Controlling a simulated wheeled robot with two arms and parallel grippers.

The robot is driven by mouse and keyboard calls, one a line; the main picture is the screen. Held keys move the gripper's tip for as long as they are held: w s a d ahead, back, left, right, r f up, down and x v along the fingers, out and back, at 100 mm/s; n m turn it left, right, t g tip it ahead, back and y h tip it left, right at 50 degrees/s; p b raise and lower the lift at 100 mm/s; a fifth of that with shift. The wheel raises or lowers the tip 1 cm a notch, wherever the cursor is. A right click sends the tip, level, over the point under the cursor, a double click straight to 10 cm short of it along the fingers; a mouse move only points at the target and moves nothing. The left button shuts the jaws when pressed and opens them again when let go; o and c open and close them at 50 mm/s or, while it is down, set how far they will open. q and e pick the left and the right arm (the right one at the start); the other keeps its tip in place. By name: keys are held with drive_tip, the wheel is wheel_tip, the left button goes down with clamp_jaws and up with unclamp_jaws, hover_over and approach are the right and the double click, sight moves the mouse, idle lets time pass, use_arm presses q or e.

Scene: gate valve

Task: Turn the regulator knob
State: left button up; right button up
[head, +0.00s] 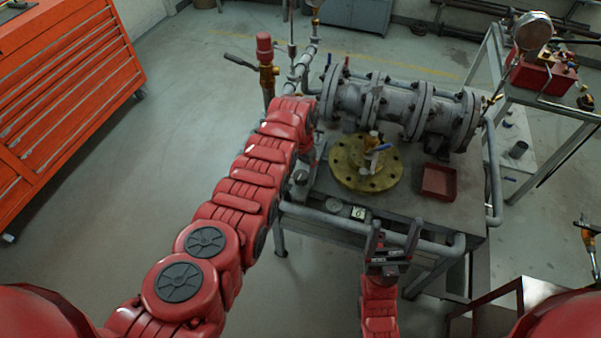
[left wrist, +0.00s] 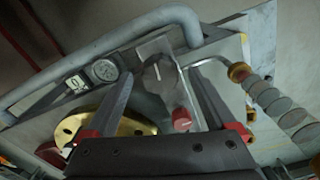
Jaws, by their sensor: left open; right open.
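A small red knob (left wrist: 182,118) shows in the left wrist view, on a pale grey metal block between the fingers of my left gripper (left wrist: 161,74). The fingers are open and spread to either side of the block; I cannot tell whether they touch it. In the head view my left forearm and wrist hide the knob, and the left gripper is mostly hidden at the table's left side. My right gripper (head: 395,236) is open and empty, pointing up at the table's front edge.
A grey table (head: 440,215) carries a large flanged valve body (head: 400,108), a brass flange (head: 350,180) and a red tray (head: 439,182). A round gauge (left wrist: 105,70) sits near the pipe rail (left wrist: 120,35). A red tool cabinet (head: 65,90) stands at left; floor between is clear.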

use_arm(q)
wheel_tip(320, 180, up, 9)
drive_tip(key=b, duration=0.2)
wheel_tip(320, 180, up, 6)
drive_tip(key=p, duration=0.5)
hover_over(301, 174)
drive_tip(key=shift+s+r, duration=0.2)
drive_tip(key=shift+r, duration=0.6)
